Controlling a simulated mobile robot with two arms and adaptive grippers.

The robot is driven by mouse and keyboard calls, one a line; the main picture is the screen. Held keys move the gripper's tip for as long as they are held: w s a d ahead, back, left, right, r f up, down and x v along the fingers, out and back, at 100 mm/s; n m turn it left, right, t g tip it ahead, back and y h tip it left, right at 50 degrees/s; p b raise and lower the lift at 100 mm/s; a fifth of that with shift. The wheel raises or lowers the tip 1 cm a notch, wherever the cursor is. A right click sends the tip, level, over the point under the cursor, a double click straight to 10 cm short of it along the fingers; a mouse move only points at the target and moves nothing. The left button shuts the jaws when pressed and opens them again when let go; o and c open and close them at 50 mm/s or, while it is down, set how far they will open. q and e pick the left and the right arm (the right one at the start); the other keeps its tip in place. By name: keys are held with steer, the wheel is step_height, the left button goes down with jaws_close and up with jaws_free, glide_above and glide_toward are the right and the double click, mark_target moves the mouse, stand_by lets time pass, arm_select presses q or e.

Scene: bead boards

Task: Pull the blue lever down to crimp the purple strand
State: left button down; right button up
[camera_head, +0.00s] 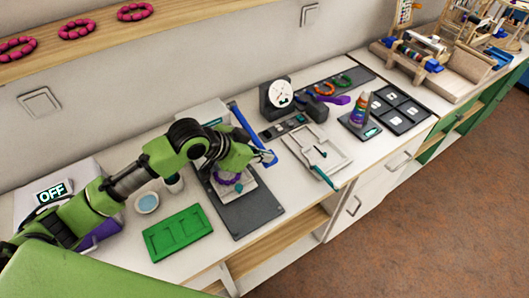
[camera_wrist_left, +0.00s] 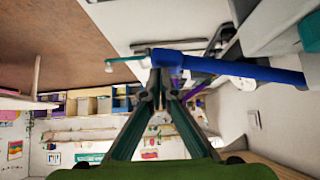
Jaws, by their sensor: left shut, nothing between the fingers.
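The blue lever (camera_head: 246,132) slants up and back from the dark baseplate (camera_head: 252,212) of the crimping device in the head view. My left gripper (camera_head: 266,158) is at the lever's near end, beside or against it. In the left wrist view the blue lever (camera_wrist_left: 245,70) crosses just ahead of the shut fingertips (camera_wrist_left: 166,78); I cannot tell whether they touch. Nothing is gripped. The purple strand (camera_head: 225,180) lies in a curve on a pale block below my left forearm, partly hidden by it. My right gripper is not in view.
A green tray (camera_head: 178,233) and a small blue dish (camera_head: 147,203) lie left of the baseplate. A white tray (camera_head: 322,152) with a teal-handled tool lies to the right. A dark stand with a round dial (camera_head: 279,94) is behind it.

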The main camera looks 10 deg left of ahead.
arm_select(q)
steer(key=r+p, duration=0.1)
steer(key=r, duration=0.1)
steer(key=r+p, duration=0.1)
steer(key=r, duration=0.1)
steer(key=shift+s+d+p, duration=0.25)
steer(key=shift+p, duration=0.05)
steer(key=s+b+v, duration=0.1)
steer(key=b+v, duration=0.2)
steer(key=v, duration=0.6)
steer(key=shift+s+d+f, duration=0.15)
steer(key=shift+s+d, duration=0.1)
steer(key=shift+d, duration=0.1)
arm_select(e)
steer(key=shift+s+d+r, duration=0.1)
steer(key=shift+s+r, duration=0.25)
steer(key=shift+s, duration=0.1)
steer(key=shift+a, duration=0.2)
